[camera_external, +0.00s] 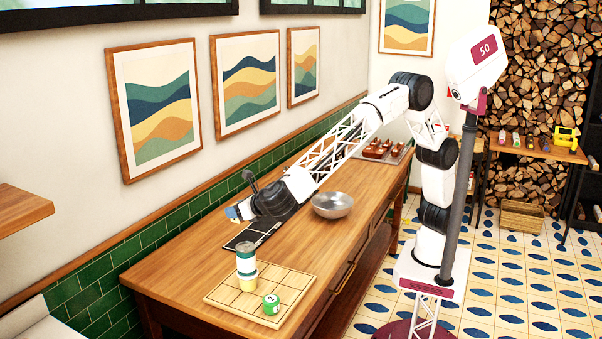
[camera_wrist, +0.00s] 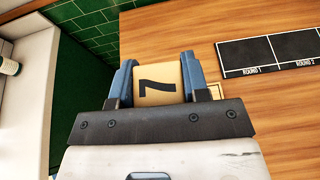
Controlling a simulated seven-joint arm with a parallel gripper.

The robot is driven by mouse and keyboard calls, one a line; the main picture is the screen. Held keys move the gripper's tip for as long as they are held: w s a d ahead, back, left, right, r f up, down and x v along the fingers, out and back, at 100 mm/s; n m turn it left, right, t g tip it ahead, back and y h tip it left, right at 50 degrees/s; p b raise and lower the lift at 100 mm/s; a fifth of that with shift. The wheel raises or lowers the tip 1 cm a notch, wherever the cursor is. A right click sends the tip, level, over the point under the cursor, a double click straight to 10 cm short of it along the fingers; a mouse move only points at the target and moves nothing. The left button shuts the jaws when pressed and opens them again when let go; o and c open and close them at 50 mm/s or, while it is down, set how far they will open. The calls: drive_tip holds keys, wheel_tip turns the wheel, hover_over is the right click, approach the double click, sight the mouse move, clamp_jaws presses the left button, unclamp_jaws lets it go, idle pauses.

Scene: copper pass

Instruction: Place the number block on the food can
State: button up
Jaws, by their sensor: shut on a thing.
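A tan number block (camera_wrist: 157,84) with a dark 7 is held between the two blue fingers of my gripper (camera_wrist: 156,82) in the wrist view. The food can (camera_external: 246,259), white and green with a yellow lower part, stands upright on the wooden grid board (camera_external: 222,292). It is nearer the camera than my gripper and apart from it.
A small green piece marked 2 (camera_external: 271,304) sits on the board's right part. A metal bowl (camera_external: 332,205) stands to the right. The tiled wall (camera_external: 135,245) runs along the table's left side.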

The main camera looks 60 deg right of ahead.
sight(243, 246)
drive_tip(key=s+a, duration=0.2)
drive_tip(key=s, duration=0.1)
drive_tip(key=shift+r, duration=0.2)
drive_tip(key=shift+f, duration=1.3)
drive_tip(key=shift+f, duration=2.7)
drive_tip(key=shift+f, duration=0.1)
drive_tip(key=o, duration=0.9)
